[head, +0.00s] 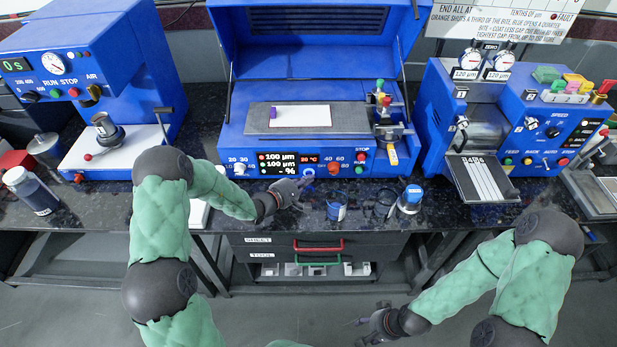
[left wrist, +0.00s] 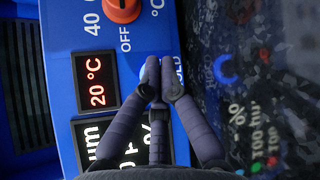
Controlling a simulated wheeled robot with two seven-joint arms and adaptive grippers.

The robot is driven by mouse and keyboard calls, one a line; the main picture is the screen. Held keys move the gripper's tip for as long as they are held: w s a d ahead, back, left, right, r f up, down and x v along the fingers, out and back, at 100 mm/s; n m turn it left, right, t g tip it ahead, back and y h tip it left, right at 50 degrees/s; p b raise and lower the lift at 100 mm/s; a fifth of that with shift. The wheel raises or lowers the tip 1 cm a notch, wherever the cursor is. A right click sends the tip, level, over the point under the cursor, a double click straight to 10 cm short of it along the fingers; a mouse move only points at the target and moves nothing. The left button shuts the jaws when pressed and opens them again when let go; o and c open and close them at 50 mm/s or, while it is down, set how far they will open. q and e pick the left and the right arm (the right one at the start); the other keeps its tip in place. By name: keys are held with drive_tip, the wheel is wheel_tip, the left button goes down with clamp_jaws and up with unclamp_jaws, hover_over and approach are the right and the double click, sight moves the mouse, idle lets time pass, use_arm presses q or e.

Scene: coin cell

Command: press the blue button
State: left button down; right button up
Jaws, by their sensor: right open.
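I cannot tell whether the fingertips touch the button. My right gripper (head: 368,328) is open and empty, low in front of the drawers.
An orange knob (left wrist: 122,8) sits close to the button, and a red button (head: 360,169) is further right. A blue container (head: 337,208) and a blue-capped jar (head: 410,200) stand on the dark bench. The bench mirrors the panel lights. Other blue machines flank both sides.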

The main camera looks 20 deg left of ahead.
use_arm(q)
drive_tip(key=shift+w+a+r, duration=0.15)
drive_tip(key=shift+w, duration=0.1)
drive_tip(key=shift+s, duration=0.2)
idle(0.4)
drive_tip(key=shift+s, duration=0.1)
drive_tip(key=shift+s+d, duration=0.3)
drive_tip(key=shift+s, duration=0.65)
drive_tip(key=shift+s+d, duration=0.35)
drive_tip(key=shift+s, duration=0.65)
drive_tip(key=shift+s+d, duration=0.3)
drive_tip(key=shift+s, duration=0.65)
